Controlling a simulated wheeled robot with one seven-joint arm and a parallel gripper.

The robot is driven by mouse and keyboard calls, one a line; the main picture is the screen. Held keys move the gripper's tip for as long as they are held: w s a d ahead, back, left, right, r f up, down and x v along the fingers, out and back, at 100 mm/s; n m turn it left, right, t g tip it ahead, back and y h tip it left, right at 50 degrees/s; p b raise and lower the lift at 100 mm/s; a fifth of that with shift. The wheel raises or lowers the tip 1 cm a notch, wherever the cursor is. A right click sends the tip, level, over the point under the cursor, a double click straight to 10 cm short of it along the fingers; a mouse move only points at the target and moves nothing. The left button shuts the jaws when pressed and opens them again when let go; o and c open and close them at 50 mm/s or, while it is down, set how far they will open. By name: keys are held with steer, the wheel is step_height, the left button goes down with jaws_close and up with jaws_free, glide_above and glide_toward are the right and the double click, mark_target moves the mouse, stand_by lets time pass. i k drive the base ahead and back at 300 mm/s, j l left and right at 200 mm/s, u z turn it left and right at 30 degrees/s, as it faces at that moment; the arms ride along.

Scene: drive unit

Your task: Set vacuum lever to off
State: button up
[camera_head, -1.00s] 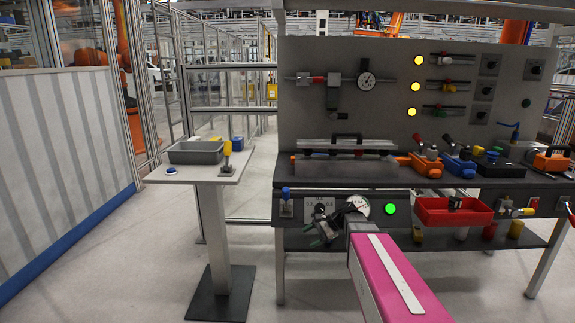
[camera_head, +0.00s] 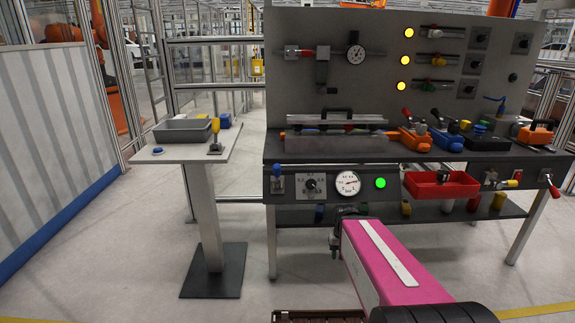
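No readable label marks the vacuum lever, so I cannot tell which lever it is. A yellow-handled lever (camera_head: 215,130) stands upright on the small side table. A red-handled lever (camera_head: 551,186) and a yellow-handled valve (camera_head: 506,184) are at the right of the front panel. My gripper (camera_head: 335,250) is small and dark, below the front panel under the dial gauge (camera_head: 347,183). It appears to touch nothing; its fingers are too unclear to judge.
A rotary knob (camera_head: 313,186) and a lit green light (camera_head: 380,183) flank the gauge. A red bin (camera_head: 418,190) hangs on the bench front. A grey tray (camera_head: 183,131) sits on the side table (camera_head: 168,153). The bench's lower shelf (camera_head: 345,213) is behind my arm. Floor between table and bench is clear.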

mark_target(276, 168)
steer(key=j+z, duration=0.35)
steer(key=z, duration=0.15)
steer(key=i+j+z, duration=0.1)
steer(key=j+z, duration=0.5)
steer(key=j, duration=0.35)
steer(key=k+j, duration=0.15)
steer(key=j, duration=0.25)
steer(key=k+j+z, duration=0.15)
steer(key=j, duration=0.7)
steer(key=k+j+z, duration=0.15)
steer(key=j, duration=0.25)
steer(key=k+j, duration=0.1)
steer(key=j, duration=0.35)
steer(key=z, duration=0.05)
